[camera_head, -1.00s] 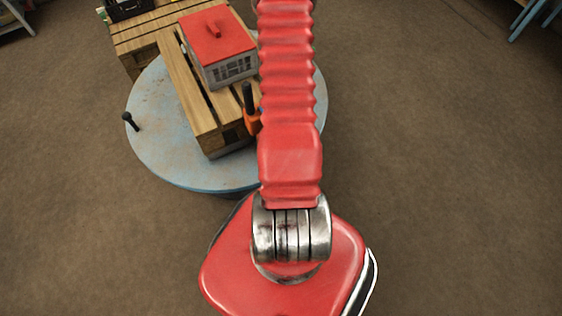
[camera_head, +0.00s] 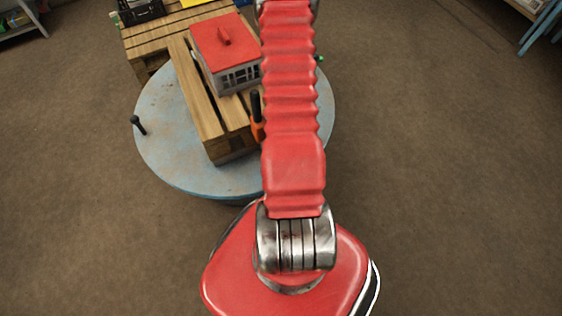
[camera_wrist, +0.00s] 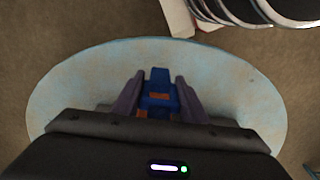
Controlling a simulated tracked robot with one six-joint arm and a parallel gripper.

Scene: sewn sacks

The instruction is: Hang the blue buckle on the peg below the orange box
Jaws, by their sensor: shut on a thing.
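The blue buckle (camera_wrist: 160,86) shows between the fingers of my gripper (camera_wrist: 157,92) in the wrist view, with orange patches on it. My gripper is shut on it, above the round pale-blue table. In the head view my arm hides the gripper and the buckle. A dark peg-like piece with a round knob (camera_head: 138,124) stands at the left of the round table. I cannot tell whether it is the peg of the task. I cannot make out an orange box for certain.
The round pale-blue table (camera_head: 165,160) carries wooden slats (camera_head: 205,115) and a grey box with a red lid (camera_head: 224,42). An orange piece with a black upright handle (camera_head: 257,128) is at the slats' right side. Brown floor lies open to the right.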

